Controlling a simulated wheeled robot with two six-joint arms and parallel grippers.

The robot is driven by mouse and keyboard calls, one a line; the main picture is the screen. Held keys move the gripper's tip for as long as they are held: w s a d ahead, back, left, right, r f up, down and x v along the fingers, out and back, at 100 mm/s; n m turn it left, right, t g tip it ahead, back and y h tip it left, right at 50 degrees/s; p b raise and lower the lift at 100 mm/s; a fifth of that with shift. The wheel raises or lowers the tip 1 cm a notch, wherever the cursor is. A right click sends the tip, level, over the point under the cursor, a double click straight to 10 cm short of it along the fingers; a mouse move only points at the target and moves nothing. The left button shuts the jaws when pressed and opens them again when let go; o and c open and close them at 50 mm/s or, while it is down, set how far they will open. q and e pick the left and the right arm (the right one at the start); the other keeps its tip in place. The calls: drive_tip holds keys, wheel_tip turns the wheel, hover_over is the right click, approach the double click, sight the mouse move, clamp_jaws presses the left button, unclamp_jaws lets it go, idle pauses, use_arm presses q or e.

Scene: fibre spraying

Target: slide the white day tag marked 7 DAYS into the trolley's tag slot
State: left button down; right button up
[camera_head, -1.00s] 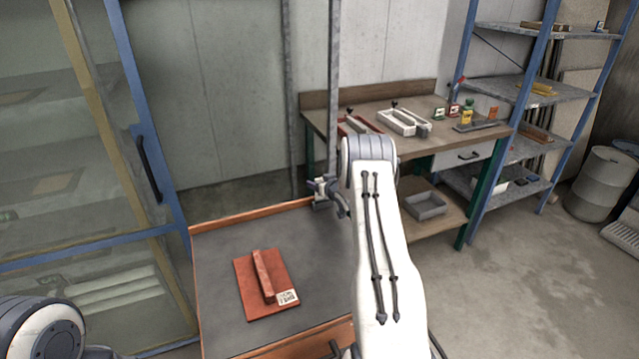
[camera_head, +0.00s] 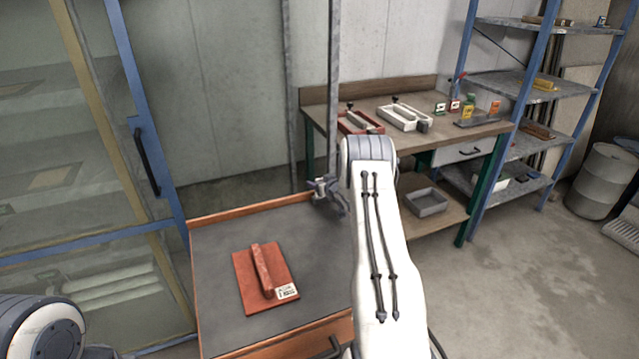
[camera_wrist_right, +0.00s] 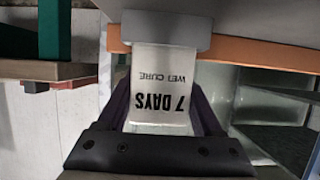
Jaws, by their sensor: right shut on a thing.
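The white day tag (camera_wrist_right: 162,92) reads 7 DAYS and WET CURE, upside down in the right wrist view. My right gripper (camera_head: 326,190) is shut on it, with a dark finger on each side. The tag's far end meets a grey block (camera_wrist_right: 165,28), apparently the tag slot, at the trolley's orange edge. That end is hidden behind the block, so I cannot tell how deep it sits. In the head view the gripper is by the back right corner of the trolley (camera_head: 215,250), near an upright post (camera_head: 333,90). My left gripper is out of view.
A red board with a raised bar and a white label (camera_head: 265,275) lies on the trolley top. A workbench (camera_head: 450,140) with moulds and small containers stands behind at the right, beside blue shelving (camera_head: 555,90). A glazed blue-framed door (camera_head: 150,160) is at the left.

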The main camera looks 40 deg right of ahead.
drive_tip(key=shift+f+b, duration=0.3)
drive_tip(key=shift+f, duration=0.15)
drive_tip(key=o, duration=1.4)
drive_tip(key=b+v, duration=0.1)
drive_tip(key=v, duration=0.9)
drive_tip(key=shift+s+r, duration=0.1)
drive_tip(key=shift+s, duration=0.15)
